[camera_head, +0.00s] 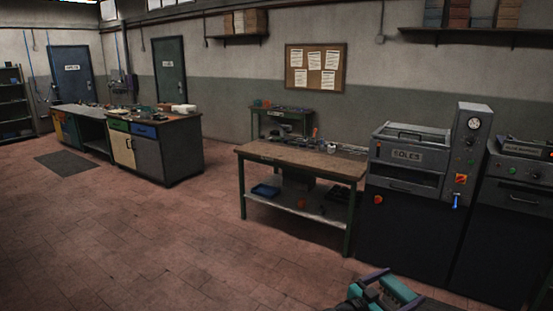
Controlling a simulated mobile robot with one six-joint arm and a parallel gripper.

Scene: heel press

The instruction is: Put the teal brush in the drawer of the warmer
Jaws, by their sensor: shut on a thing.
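My gripper (385,288) shows at the bottom edge, right of centre, partly cut off by the frame. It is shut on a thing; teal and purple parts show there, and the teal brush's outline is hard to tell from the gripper. A grey machine marked SOLES (405,155) stands at the right, with a handled front panel below the label. To its right is another grey machine (521,172) with a handled front panel, cut off by the frame; its label is too small to read. I cannot tell surely which is the warmer. No open drawer is visible.
A wooden workbench (295,160) with small items and a lower shelf stands left of the SOLES machine. A gauge column (473,150) rises between the machines. A longer counter (160,135) is at the left. The tiled floor (150,240) in front is clear.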

